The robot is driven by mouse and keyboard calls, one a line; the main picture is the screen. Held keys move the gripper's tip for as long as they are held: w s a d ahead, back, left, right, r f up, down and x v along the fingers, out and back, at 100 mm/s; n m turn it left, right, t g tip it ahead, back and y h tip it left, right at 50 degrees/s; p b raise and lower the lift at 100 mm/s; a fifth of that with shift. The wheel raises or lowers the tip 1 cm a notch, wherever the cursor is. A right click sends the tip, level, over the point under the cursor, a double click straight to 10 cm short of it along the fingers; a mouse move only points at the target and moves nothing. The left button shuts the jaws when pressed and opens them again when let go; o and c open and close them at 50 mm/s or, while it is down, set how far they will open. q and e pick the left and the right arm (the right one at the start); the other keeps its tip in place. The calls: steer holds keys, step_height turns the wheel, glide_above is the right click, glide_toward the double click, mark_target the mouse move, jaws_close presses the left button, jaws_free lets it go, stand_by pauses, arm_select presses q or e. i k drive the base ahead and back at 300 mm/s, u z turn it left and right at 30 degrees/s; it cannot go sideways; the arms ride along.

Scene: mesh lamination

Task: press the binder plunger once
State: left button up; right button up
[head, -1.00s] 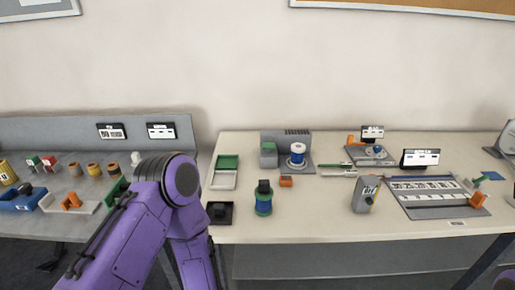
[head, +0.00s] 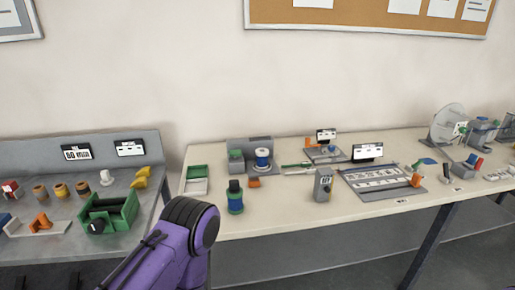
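A small green and blue bottle with a dark top (head: 235,196) stands upright near the front left of the cream table. A small grey box-shaped unit (head: 323,185) with a label stands to its right. No label names the binder plunger, so I cannot tell for sure which top it is. A purple arm link of mine rises at the bottom, left of the bottle and apart from it in the picture. Neither of my grippers is in view.
The cream table (head: 290,215) has a grey machine with a blue spool (head: 262,158), a white-green tray (head: 195,180) and a dark work mat (head: 382,180). A grey bench at left holds a green bin (head: 108,213) and several spools. A disc machine (head: 448,122) stands far right.

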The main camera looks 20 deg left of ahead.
mark_target(233, 152)
steer(key=u, duration=0.35)
steer(key=i, duration=0.95)
steer(key=u, duration=0.7)
